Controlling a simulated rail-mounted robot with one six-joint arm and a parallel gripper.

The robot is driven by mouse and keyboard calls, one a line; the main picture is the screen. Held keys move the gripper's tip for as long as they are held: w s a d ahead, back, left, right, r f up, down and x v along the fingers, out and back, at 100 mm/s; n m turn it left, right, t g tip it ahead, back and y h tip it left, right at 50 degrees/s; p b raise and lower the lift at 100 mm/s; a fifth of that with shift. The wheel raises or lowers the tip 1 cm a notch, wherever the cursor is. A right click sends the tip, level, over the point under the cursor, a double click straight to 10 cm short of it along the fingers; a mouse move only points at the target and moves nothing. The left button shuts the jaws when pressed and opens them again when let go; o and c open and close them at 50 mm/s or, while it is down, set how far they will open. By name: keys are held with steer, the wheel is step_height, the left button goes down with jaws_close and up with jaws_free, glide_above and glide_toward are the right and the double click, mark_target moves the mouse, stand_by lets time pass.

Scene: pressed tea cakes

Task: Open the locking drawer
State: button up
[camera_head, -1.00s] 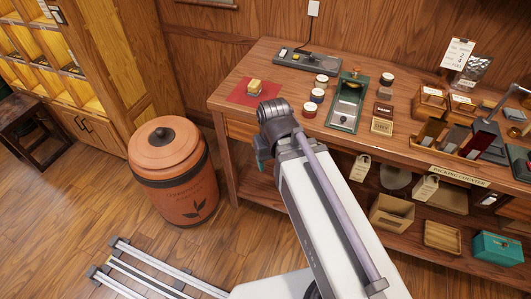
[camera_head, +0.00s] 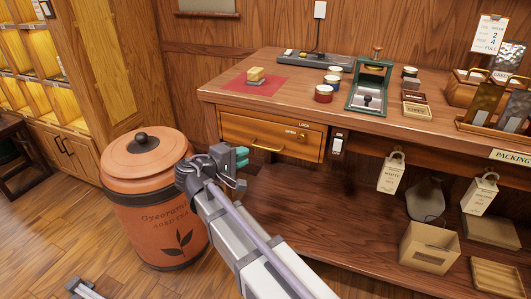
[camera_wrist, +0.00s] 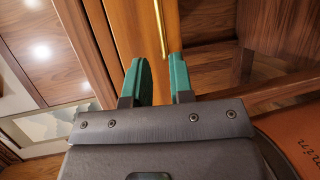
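The locking drawer (camera_head: 240,133) is a light wooden front under the left end of the counter and looks shut. It has a brass bar handle (camera_head: 266,148) and a small brass lock knob (camera_head: 302,137) at its right, with lettering around it. My gripper (camera_head: 242,163) is below and left of the handle, apart from it in the head view. In the wrist view its teal fingers (camera_wrist: 160,72) are apart with nothing between them. The drawer front (camera_wrist: 130,25) and the brass handle (camera_wrist: 160,25) show beyond the fingertips.
A terracotta tea jar (camera_head: 155,205) stands close to the left of my gripper. The counter (camera_head: 300,100) overhangs the drawer. A small white switch-like box (camera_head: 338,145) is right of the drawer.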

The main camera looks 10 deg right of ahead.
mark_target(264, 148)
steer(key=b+x, duration=0.1)
steer(key=x, duration=0.9)
steer(key=shift+d+b, duration=0.15)
steer(key=shift+b, duration=0.25)
steer(key=shift+c, duration=0.4)
jaws_close()
